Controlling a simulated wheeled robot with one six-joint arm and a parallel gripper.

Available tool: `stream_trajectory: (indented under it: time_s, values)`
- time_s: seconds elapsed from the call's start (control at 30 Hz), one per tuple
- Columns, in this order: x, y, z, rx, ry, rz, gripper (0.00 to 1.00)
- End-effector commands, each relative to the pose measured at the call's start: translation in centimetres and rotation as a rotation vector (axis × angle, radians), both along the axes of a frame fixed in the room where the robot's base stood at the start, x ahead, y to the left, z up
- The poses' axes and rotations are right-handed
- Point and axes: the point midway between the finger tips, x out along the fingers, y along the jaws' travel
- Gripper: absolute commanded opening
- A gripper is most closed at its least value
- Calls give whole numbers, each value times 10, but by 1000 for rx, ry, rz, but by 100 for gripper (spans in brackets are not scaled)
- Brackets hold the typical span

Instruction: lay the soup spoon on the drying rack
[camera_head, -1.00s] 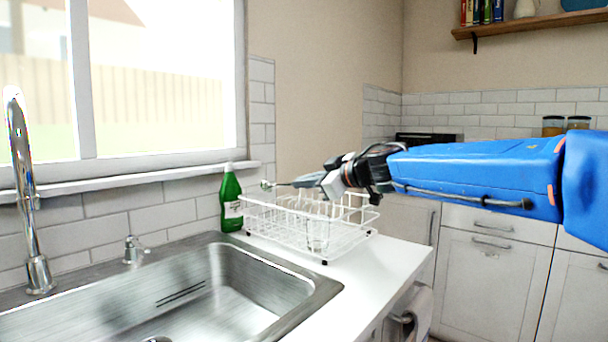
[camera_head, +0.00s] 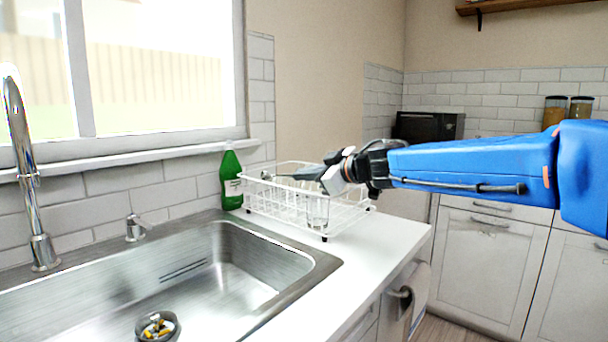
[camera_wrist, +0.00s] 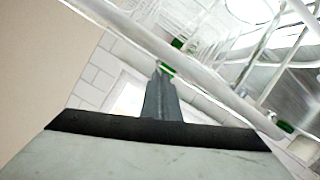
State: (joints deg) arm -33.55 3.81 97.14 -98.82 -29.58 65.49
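The soup spoon (camera_head: 266,175) is silver; its bowl points left and its handle runs right to my gripper (camera_head: 323,178). My gripper is shut on the handle end and holds the spoon roughly level at the height of the drying rack's top rim. The drying rack (camera_head: 345,217) is a white wire basket on the counter right of the sink. I cannot tell whether the spoon touches its wires. In the wrist view the narrow fingers (camera_wrist: 160,95) are close together beside a thick white rack wire (camera_wrist: 150,40); the spoon is not clearly visible there.
A clear glass (camera_head: 317,212) stands in the rack's front part. A green bottle (camera_head: 231,178) stands at the rack's left by the tiled wall. The steel sink (camera_head: 240,260) and tap (camera_head: 22,170) are at left. The counter (camera_head: 385,245) in front of the rack is clear.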

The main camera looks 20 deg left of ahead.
Motion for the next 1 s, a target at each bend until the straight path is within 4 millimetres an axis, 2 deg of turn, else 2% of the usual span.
stream_trajectory:
  time_s: [0.03, 0.1, 0.13, 0.53, 0.67, 1.0]
  values:
    - [1, 0, -11, -12, 8, 1, 4]
    - [1, 1, -12, -13, 8, 2, 21]
    - [1, 1, -12, -13, 8, 2, 24]
    - [-1, -5, -11, -16, 7, 1, 24]
    - [-8, -20, -6, -14, 6, 1, 24]
    - [-38, -79, 18, -5, 1, -1, 24]
